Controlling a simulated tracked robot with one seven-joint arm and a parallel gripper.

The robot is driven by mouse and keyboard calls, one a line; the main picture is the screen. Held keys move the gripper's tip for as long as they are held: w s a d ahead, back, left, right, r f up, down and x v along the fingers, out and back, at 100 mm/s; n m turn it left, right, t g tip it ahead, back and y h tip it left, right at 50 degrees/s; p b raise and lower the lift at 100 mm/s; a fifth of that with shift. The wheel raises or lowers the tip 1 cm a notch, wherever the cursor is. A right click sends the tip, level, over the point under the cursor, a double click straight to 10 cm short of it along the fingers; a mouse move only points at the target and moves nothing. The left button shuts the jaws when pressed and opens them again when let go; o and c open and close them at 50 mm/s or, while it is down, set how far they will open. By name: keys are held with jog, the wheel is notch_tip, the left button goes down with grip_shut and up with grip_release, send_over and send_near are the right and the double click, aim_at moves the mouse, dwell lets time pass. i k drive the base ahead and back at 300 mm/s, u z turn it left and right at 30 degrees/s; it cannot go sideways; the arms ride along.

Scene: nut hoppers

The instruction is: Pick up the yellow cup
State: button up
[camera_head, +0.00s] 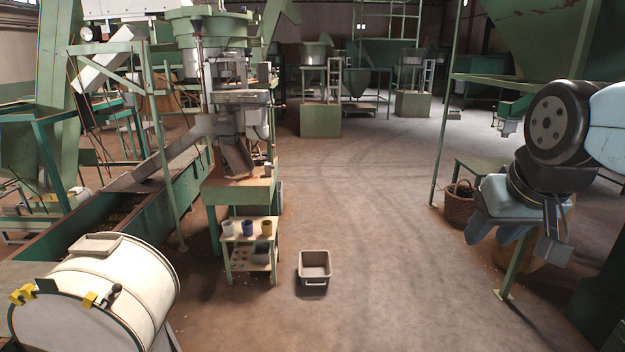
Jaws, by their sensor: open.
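The yellow cup (265,228) is small and stands upright on the top shelf of a small cream and green stand (249,238). It is the rightmost of three cups in a row there. A blue cup (247,228) stands just to its left, and a whitish cup (227,228) stands further left. My gripper (550,236) hangs from my arm at the right side of the picture, open and pointing down. It is far to the right of the yellow cup and apart from it. I see nothing held in it.
A grey bin (314,268) sits on the floor right of the stand. A green machine (238,188) rises behind the cups. A white drum (95,290) is at front left. A wicker basket (459,203) and green posts are near my arm. The middle floor is clear.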

aim_at(267, 228)
jog(key=z, duration=0.05)
jog(key=i, duration=1.5)
jog(key=u, duration=1.2)
